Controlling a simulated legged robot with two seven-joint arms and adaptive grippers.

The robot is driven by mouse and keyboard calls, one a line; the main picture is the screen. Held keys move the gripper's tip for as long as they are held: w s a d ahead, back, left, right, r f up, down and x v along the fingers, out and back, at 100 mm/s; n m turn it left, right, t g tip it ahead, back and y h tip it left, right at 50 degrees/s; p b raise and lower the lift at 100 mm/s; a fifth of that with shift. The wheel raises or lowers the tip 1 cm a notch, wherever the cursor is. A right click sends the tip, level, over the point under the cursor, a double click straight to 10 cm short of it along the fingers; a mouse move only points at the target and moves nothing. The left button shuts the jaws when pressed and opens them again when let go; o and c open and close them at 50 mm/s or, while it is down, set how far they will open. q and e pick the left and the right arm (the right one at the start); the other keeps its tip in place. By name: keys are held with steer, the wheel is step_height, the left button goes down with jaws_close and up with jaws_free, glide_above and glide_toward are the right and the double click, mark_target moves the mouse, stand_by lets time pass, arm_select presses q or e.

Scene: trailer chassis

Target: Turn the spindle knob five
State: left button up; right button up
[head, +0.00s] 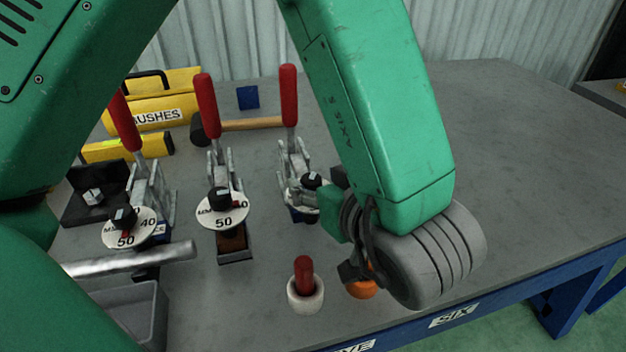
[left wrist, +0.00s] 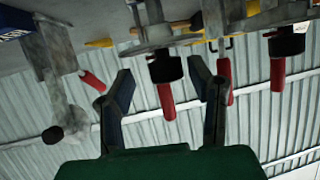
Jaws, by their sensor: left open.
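Three black spindle knobs on white round dials stand in a row in the head view: a left knob (head: 123,217), a middle knob (head: 220,198) and a right knob (head: 312,180). No number five is readable on any knob. My left gripper (head: 328,190) is at the right knob, coming from its right, and partly hides its dial. In the left wrist view the open fingers of my left gripper (left wrist: 162,76) stand on either side of a black knob (left wrist: 167,68). I cannot tell whether they touch it. My right gripper is not in view.
Red-handled toggle clamps (head: 288,95) stand behind the dials. A mallet (head: 245,125) and yellow cases (head: 155,110) lie further back. A white cup with a red peg (head: 305,285) and an orange ball (head: 361,289) are in front. The bench top is clear at right.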

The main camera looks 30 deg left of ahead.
arm_select(q)
steer(key=shift+d+r, duration=0.15)
steer(key=shift+d, duration=0.7)
steer(key=c, duration=0.3)
steer(key=shift+s+a, duration=0.15)
steer(key=shift+a, duration=0.2)
steer(key=c, duration=0.7)
steer(key=a, duration=0.2)
steer(key=a+f, duration=0.1)
steer(key=shift+w+a, duration=0.25)
steer(key=shift+a, duration=0.05)
jaws_close()
steer(key=shift+w, duration=0.1)
steer(key=shift+d, duration=0.45)
steer(key=shift+s+d, duration=0.2)
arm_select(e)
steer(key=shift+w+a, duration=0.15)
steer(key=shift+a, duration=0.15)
arm_select(q)
steer(key=shift+d+r, duration=0.1)
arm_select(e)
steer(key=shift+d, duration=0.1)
